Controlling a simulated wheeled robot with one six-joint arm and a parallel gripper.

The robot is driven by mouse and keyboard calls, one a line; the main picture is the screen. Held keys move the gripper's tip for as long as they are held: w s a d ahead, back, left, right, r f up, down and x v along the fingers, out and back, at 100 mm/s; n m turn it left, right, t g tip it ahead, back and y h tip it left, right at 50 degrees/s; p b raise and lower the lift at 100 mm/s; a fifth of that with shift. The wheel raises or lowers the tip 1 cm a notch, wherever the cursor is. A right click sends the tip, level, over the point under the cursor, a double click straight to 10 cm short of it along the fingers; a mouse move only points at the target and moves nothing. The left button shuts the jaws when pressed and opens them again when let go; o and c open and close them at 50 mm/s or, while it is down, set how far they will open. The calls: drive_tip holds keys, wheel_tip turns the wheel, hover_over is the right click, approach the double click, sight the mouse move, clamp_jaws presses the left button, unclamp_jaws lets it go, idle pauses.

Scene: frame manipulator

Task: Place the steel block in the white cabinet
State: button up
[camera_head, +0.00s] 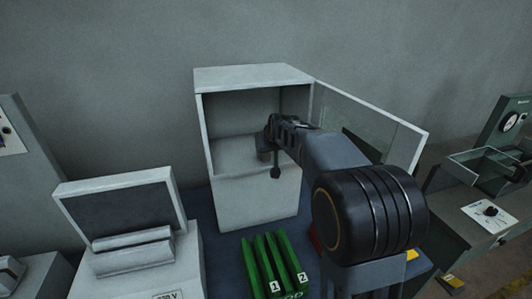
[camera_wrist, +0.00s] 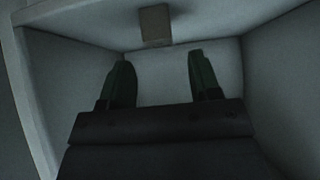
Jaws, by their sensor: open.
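The white cabinet (camera_head: 255,205) stands on a blue surface against the back wall, with its glass door (camera_head: 372,125) swung open to the right. My gripper (camera_head: 268,148) reaches into its upper compartment. In the wrist view the two fingers of my gripper (camera_wrist: 160,62) are spread apart with nothing between them. A small brownish-grey block (camera_wrist: 155,25), apparently the steel block, is inside the compartment just beyond the fingertips, apart from them.
Green numbered slots (camera_head: 272,265) stand in front of the cabinet. A white device with a tilted dark panel (camera_head: 122,210) is to the left. A grey console with a clear cover (camera_head: 490,165) is at the right. The cabinet walls and open door closely flank my arm.

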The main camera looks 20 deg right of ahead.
drive_tip(key=b+v, duration=0.1)
drive_tip(key=v, duration=0.6)
drive_tip(key=s+a+f+g, duration=0.2)
drive_tip(key=s+f, duration=0.4)
drive_tip(key=s, duration=0.7)
drive_tip(key=s+a+f+g, duration=0.2)
drive_tip(key=s+f, duration=0.4)
drive_tip(key=s, duration=0.6)
drive_tip(key=shift+s+a, duration=0.15)
drive_tip(key=shift+s, duration=0.25)
drive_tip(key=shift+f, duration=0.1)
drive_tip(key=shift+c, duration=0.3)
